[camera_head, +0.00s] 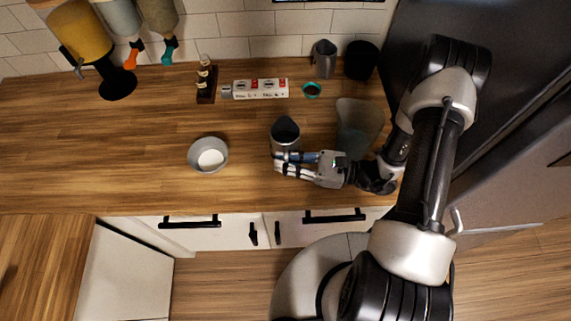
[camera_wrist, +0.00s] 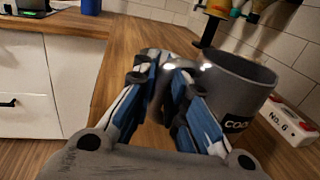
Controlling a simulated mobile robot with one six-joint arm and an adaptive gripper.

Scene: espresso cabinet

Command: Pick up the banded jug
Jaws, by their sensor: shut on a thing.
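A dark grey metal jug (camera_head: 285,130) stands on the wooden counter in the head view. In the wrist view the jug (camera_wrist: 243,85) is just beyond and right of my fingers, with a black label of white letters, partly cut off by a finger. My gripper (camera_head: 281,164) is at its near side, pointing left. A second metal jug (camera_head: 324,62) stands at the back. I cannot make out a band on either jug.
A grey bowl (camera_head: 208,163) with white contents sits left of the jug. A tall translucent container (camera_head: 358,130) stands right, close to my arm. A white labelled block (camera_head: 260,89), a black cup (camera_head: 361,60) and dispensers (camera_head: 75,40) are at the back. The left counter is clear.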

